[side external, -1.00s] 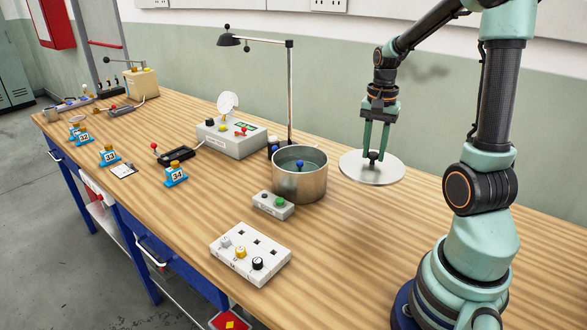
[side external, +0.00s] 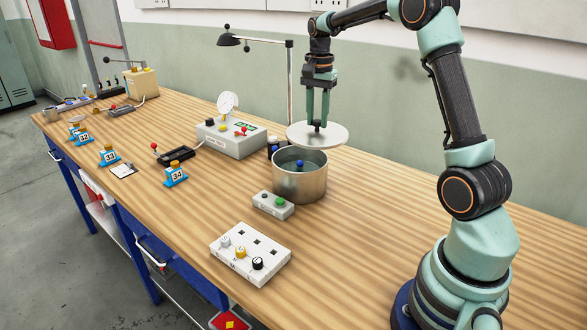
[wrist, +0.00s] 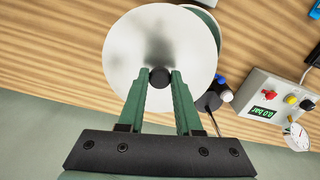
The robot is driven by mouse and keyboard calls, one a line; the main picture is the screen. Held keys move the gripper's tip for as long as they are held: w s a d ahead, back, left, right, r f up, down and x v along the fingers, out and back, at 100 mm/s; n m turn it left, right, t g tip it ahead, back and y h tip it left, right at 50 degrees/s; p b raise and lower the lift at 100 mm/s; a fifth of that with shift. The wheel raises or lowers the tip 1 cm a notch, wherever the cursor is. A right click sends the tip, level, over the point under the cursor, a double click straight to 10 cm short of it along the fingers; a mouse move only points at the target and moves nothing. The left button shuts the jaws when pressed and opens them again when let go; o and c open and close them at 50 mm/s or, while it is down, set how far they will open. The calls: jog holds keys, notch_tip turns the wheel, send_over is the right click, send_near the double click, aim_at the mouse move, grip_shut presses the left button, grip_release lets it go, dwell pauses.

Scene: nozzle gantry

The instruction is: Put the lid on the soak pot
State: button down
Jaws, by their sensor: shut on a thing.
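The lid (side external: 330,136) is a flat pale metal disc with a dark knob at its centre. My gripper (side external: 317,124) is shut on the lid's knob and holds the lid level in the air. The soak pot (side external: 299,187) is an open steel cylinder with liquid and a blue-topped item inside. The lid hangs above the pot's back right side, apart from the rim and offset from its centre. In the wrist view the lid (wrist: 150,45) covers most of the pot, and a strip of the pot (wrist: 205,22) shows past its edge.
A control box with a gauge (side external: 230,138) stands left of the pot, near a lamp post (side external: 290,90). A small button box (side external: 273,205) sits in front of the pot, and a white socket block (side external: 250,253) lies nearer.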

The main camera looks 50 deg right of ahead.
aim_at(300, 130)
jog(key=w, duration=0.1)
jog(key=w+a+f, duration=0.1)
jog(key=w, duration=0.2)
jog(key=shift+w+a+f, duration=0.1)
jog(key=shift+a+f, duration=0.1)
jog(key=shift+a, duration=0.15)
jog(key=shift+f, duration=3.1)
jog(key=shift+f, duration=0.2)
jog(key=shift+c, duration=0.2)
grip_release()
jog(key=shift+r, duration=0.1)
jog(key=shift+r, duration=3.4)
jog(key=shift+c, duration=0.2)
